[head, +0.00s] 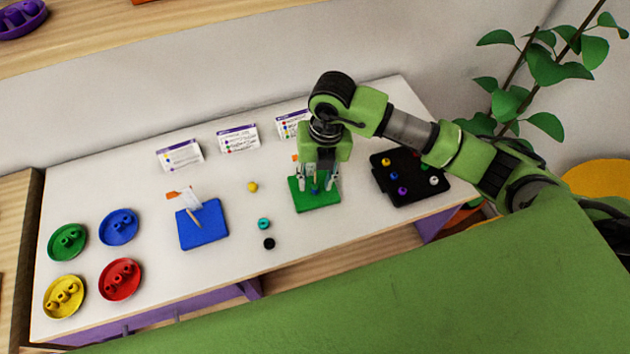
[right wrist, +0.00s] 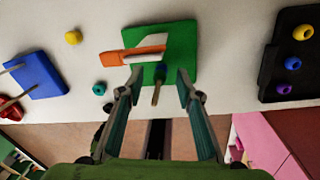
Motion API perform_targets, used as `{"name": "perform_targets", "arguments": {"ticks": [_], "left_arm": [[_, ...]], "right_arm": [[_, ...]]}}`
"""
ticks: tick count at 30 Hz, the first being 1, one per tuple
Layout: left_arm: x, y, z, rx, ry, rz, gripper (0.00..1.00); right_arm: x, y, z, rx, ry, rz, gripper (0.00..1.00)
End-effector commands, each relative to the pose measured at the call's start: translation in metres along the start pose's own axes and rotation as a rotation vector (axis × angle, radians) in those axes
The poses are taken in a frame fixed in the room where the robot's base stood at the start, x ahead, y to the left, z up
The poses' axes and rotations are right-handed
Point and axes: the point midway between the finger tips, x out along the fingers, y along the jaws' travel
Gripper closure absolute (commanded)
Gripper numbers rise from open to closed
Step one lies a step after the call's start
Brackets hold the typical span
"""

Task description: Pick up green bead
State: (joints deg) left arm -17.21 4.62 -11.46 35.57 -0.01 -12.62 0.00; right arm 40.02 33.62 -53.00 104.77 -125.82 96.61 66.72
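A teal-green bead (head: 263,224) lies loose on the white table; it also shows in the right wrist view (right wrist: 99,88), left of my gripper. Several green beads sit in a green dish (head: 51,252) at the table's left. My right gripper (head: 316,183) points down over the green board (head: 325,203). My left gripper is not in view.
A blue board (head: 205,234) with a peg stands left. A yellow bead (head: 252,187) and a black bead (head: 269,243) lie loose. A black tray (head: 421,191) with several beads is at the right. An orange-and-white flag (right wrist: 140,54) is at the green board.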

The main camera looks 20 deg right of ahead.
Motion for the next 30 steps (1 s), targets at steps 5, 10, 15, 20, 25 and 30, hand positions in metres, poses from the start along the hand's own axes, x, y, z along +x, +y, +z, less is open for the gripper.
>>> {"name": "perform_targets", "arguments": {"ticks": [5,10,15,20,25,30], "left_arm": [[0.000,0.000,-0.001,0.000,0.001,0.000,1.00],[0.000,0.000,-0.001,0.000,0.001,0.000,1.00],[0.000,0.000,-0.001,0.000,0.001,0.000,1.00],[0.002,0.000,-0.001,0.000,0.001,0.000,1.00],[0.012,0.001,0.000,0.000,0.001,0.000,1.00],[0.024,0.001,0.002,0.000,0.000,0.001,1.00]], "right_arm": [[0.000,0.000,0.000,0.000,0.000,0.000,0.83],[0.000,0.000,0.000,0.000,0.000,0.000,0.93],[-0.001,0.000,0.000,0.000,0.000,0.000,0.94],[-0.002,0.000,0.000,0.000,0.000,0.001,0.94],[-0.012,0.002,0.001,-0.002,-0.004,0.002,0.94],[-0.037,0.003,-0.005,-0.003,-0.003,0.002,0.94]]}}
